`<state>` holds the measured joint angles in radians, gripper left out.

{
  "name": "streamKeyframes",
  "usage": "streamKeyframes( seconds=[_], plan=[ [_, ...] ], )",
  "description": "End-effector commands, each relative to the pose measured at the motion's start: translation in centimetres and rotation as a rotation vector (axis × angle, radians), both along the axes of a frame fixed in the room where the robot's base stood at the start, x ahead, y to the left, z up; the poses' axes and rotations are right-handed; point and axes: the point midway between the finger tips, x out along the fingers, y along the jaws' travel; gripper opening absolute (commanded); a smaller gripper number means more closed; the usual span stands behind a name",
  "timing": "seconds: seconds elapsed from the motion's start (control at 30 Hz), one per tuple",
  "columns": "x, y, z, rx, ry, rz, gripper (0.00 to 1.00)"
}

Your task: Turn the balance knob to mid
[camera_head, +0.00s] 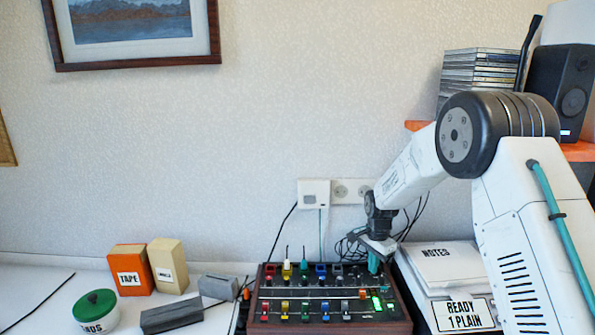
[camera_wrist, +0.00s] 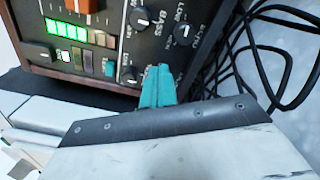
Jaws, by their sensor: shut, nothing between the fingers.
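The control panel (camera_head: 325,316) is a dark mixer with a wooden frame, several coloured knobs and sliders. My gripper (camera_head: 374,264) is over its back right corner. In the wrist view my teal fingers (camera_wrist: 158,84) are shut and empty, with tips close to a small dark knob (camera_wrist: 130,74); I cannot tell whether they touch it. A larger knob (camera_wrist: 141,17) stands by the label BASS, and another knob (camera_wrist: 184,31) is near the label LOW. No balance label is readable, so I cannot tell which knob is balance or its setting.
A green lit display (camera_wrist: 67,31) and an orange slider cap (camera_wrist: 83,5) are on the panel. Black cables (camera_wrist: 270,70) loop beside it. A NOTES stack (camera_head: 440,262) stands right of the panel. Grey blocks (camera_head: 172,314) and a green-lidded jar (camera_head: 95,310) are left.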

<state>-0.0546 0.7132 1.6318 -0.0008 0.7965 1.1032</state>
Motion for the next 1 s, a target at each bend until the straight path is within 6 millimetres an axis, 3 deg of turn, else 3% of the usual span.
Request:
streamKeyframes(
  seconds=[0.17, 0.63, 1.0],
  plan=[
    [-0.1, 0.3, 0.4, 0.000, -0.002, 0.000, 0.00],
    [-0.1, 0.4, 5.6, 0.000, -0.001, 0.001, 0.00],
    [-0.2, 0.4, 6.0, 0.001, 0.001, 0.003, 0.00]
  ],
)
